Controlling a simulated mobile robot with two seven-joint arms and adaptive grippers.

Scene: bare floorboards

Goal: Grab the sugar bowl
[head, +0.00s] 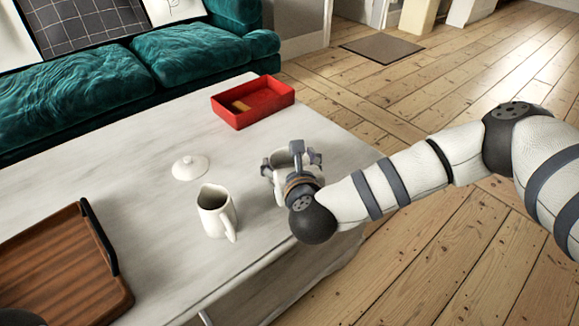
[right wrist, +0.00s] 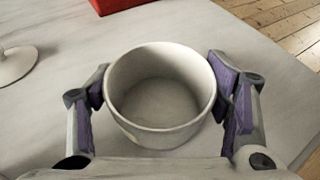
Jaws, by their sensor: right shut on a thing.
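The sugar bowl (right wrist: 160,125) is a white round bowl, open at the top and empty inside. In the head view its rim (head: 283,158) shows behind my right gripper (head: 291,162), which hides most of it. My right gripper also shows in the right wrist view (right wrist: 161,92), with its two fingers shut on opposite sides of the bowl. The bowl is upright at the right side of the table; I cannot tell whether it touches the tabletop. A white lid with a knob (head: 190,167) lies on the table to the left.
A white jug (head: 216,212) stands close to the left of the bowl. A red tray (head: 268,106) with a small yellowish item lies behind. A brown wooden tray (head: 60,265) is at the front left of the table (head: 150,130). A teal sofa (head: 90,85) borders the far side.

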